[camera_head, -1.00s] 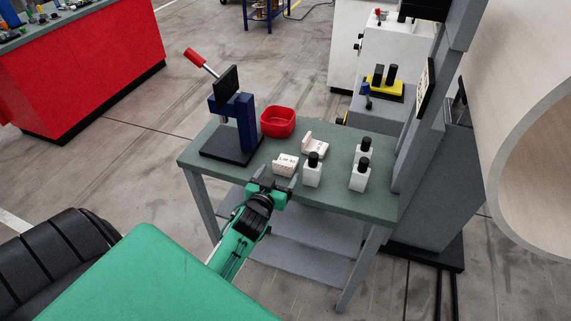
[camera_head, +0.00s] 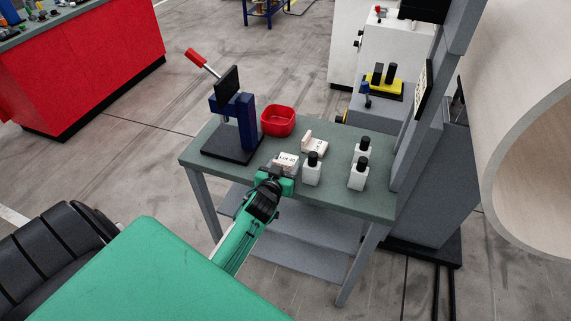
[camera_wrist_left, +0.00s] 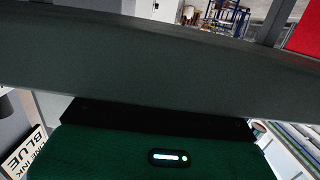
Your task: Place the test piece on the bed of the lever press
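The lever press (camera_head: 236,120) is dark blue, with a raised red-tipped lever. Its dark flat base (camera_head: 232,150) at the left of the green-topped table looks bare. A small white L-shaped piece with printed lettering (camera_head: 287,159) lies on the table, right of the base. A similar white piece (camera_head: 315,143) lies behind it to the right. I cannot tell which is the test piece. My left gripper (camera_head: 279,173) is right at the near side of the front white piece and hides its lower part. I cannot tell whether the fingers touch it. My right gripper is not in view.
White bottles with black caps (camera_head: 312,170) stand right of the front piece, one very close to my gripper. A red bin (camera_head: 278,120) sits behind the pieces. A grey column (camera_head: 425,110) rises at the table's right end. The table top (camera_head: 330,196) is clear along its front right.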

